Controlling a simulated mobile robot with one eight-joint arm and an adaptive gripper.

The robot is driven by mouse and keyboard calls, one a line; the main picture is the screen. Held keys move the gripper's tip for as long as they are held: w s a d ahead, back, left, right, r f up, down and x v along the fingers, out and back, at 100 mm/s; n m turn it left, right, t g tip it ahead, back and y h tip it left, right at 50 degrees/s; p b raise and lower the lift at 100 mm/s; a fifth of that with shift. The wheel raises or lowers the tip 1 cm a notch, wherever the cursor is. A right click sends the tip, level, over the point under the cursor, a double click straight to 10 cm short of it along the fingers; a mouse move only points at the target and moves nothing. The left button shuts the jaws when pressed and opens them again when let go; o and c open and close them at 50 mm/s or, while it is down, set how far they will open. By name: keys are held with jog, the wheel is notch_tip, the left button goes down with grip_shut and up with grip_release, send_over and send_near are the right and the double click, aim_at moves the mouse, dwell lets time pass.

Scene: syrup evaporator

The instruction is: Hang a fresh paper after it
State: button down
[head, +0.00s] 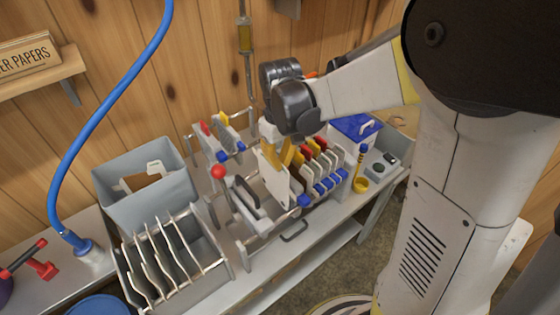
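My gripper (280,158), with yellow fingers, is low over the filter press at the middle of the head view. The plates have blue, red and yellow parts. I cannot tell whether the fingers grip the sheet or only touch it; they partly cover its top. Several white papers (163,262) hang in a wire rack (215,262) at the lower left.
A grey bin (165,212) with a white paper (147,180) in it stands behind the rack. A second small group of plates (228,137) is behind the press. A red knob (218,172) sticks up left of the press. A blue hose (75,125) hangs at the left.

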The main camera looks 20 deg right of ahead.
aim_at(280, 177)
jog(key=shift+f+b, duration=2.95)
jog(key=shift+f, duration=0.6)
jog(key=c, duration=1.2)
grip_release()
jog(key=shift+r+p, duration=3.05)
jog(key=shift+r, duration=1)
